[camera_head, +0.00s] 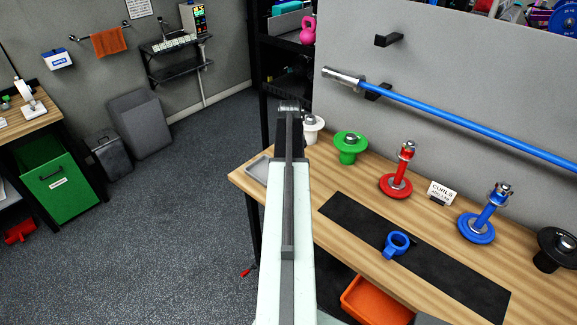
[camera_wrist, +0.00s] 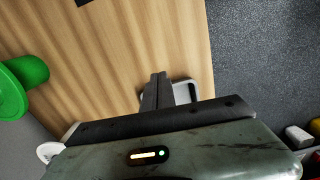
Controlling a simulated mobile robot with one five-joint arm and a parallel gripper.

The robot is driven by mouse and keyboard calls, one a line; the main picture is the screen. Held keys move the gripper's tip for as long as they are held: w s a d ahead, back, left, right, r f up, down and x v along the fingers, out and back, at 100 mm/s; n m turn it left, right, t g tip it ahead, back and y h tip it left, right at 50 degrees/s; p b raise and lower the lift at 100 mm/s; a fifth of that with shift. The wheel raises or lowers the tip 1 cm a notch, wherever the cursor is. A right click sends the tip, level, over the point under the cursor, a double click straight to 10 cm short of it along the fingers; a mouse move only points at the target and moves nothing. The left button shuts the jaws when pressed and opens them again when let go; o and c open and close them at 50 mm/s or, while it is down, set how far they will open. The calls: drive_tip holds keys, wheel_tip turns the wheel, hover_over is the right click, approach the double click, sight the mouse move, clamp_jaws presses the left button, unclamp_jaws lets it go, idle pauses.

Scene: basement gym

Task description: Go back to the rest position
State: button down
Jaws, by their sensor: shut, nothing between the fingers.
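My gripper (camera_wrist: 157,78) is shut and empty in the wrist view, its dark fingers pressed together above the wooden bench top (camera_wrist: 130,50). A small pale tray (camera_wrist: 191,92) lies just to the right of the fingers. In the head view my arm reaches forward over the left end of the bench (camera_head: 320,185), and the fingers cannot be made out clearly there. The tray (camera_head: 258,169) shows just left of the arm. A white flanged post (camera_head: 313,128) and a green one (camera_head: 350,148) stand to its right.
Red (camera_head: 397,182) and blue (camera_head: 481,225) flanged posts, a black one (camera_head: 556,250) and a small sign (camera_head: 442,193) stand on the bench. A blue ring (camera_head: 396,243) lies on a black mat (camera_head: 345,212). A blue bar (camera_head: 470,125) hangs behind.

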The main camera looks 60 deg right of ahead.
drive_tip(key=shift+r, duration=0.5)
